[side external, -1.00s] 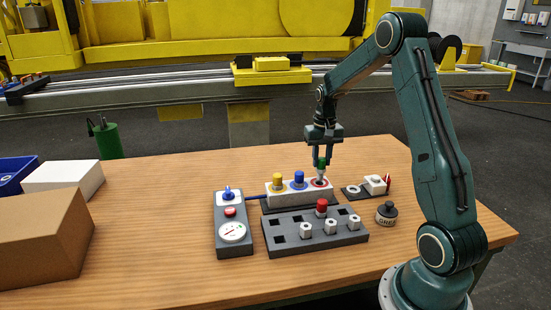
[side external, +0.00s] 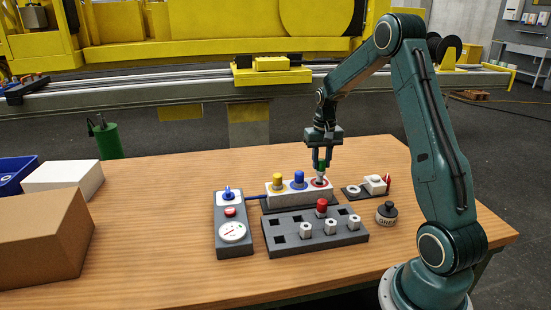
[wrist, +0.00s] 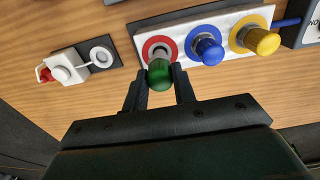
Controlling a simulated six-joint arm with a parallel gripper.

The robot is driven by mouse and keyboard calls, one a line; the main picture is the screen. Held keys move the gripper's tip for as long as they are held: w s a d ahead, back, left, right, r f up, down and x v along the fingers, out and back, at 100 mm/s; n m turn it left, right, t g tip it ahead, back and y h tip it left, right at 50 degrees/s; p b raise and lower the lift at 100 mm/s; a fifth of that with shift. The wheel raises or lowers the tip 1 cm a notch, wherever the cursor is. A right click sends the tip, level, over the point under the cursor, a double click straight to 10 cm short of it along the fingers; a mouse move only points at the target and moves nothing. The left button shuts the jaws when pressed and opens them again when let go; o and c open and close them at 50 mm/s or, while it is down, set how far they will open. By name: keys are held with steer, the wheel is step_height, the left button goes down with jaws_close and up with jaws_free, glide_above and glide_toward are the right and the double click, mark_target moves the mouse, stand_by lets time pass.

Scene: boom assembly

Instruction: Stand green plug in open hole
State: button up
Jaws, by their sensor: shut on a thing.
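The green plug (wrist: 160,74) is between the fingers of my gripper (wrist: 160,88), which is shut on it. In the side view the green plug (side external: 322,165) is upright over the red-ringed hole (side external: 320,183) at the right end of the white block (side external: 284,192). Its lower end is at the ring; I cannot tell how deep it sits. In the wrist view the plug covers part of the red ring (wrist: 147,47). A blue plug (side external: 298,179) and a yellow plug (side external: 278,181) stand in the block's other rings. My gripper (side external: 322,163) points straight down.
A dark rack (side external: 290,239) with a red plug (side external: 321,207) and several white nuts lies in front of the block. A gauge panel (side external: 233,231) is at left. A small dark jar (side external: 386,213) and a white piece (side external: 375,184) are at right.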

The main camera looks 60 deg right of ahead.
steer(key=shift+f, duration=1.3)
stand_by(1.1)
steer(key=o, duration=1)
steer(key=shift+r, duration=0.1)
steer(key=shift+r, duration=3.4)
